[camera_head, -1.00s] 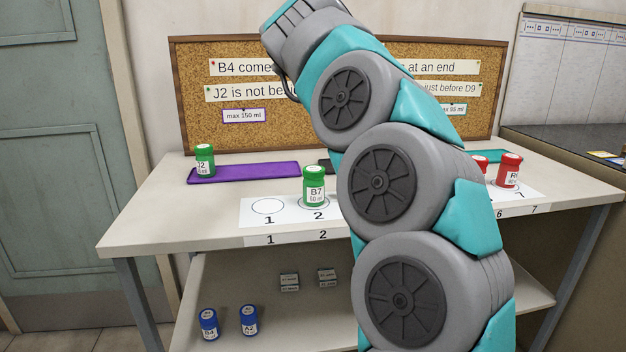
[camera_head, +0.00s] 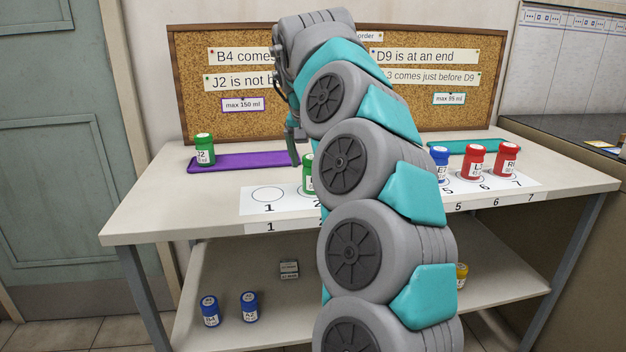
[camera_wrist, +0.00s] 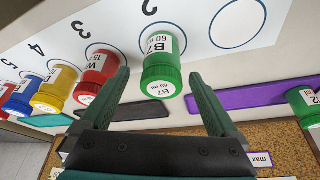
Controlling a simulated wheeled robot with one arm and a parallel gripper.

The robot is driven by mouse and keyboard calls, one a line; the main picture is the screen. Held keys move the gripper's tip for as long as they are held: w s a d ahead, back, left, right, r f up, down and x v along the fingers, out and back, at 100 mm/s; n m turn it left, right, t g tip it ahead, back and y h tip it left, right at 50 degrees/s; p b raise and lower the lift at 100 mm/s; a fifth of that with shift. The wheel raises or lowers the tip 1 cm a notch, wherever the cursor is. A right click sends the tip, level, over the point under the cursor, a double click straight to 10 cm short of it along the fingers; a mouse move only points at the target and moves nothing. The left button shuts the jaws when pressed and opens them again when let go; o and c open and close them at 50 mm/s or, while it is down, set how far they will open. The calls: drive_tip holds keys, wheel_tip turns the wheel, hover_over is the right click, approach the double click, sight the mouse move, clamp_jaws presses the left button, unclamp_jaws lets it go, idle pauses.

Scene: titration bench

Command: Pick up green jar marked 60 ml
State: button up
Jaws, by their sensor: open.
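The green jar labelled B7, 60 ml (camera_wrist: 162,62), stands on circle 2 of the white numbered strip. In the head view this jar (camera_head: 307,182) is mostly hidden behind my arm, with only its left edge showing. My gripper (camera_wrist: 158,73) is open and empty. In the wrist view its two fingers reach toward the B7 jar, which lies between and beyond the tips, with no visible contact. In the head view the gripper (camera_head: 296,150) points down near the jar, behind my arm. Another green jar, J2 (camera_head: 204,149), stands on the left end of the purple mat.
The purple mat (camera_head: 240,161) lies left; a teal mat (camera_head: 460,147) lies right. Red jars (camera_head: 472,162), a blue jar (camera_head: 439,160) and a yellow jar (camera_wrist: 55,88) stand along the strip. Circle 1 (camera_head: 268,195) is empty. Blue jars (camera_head: 210,309) stand on the lower shelf.

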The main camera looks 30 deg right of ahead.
drive_tip(key=shift+x, duration=2.1)
drive_tip(key=shift+c, duration=0.4)
drive_tip(key=c, duration=1.4)
drive_tip(key=shift+r, duration=0.2)
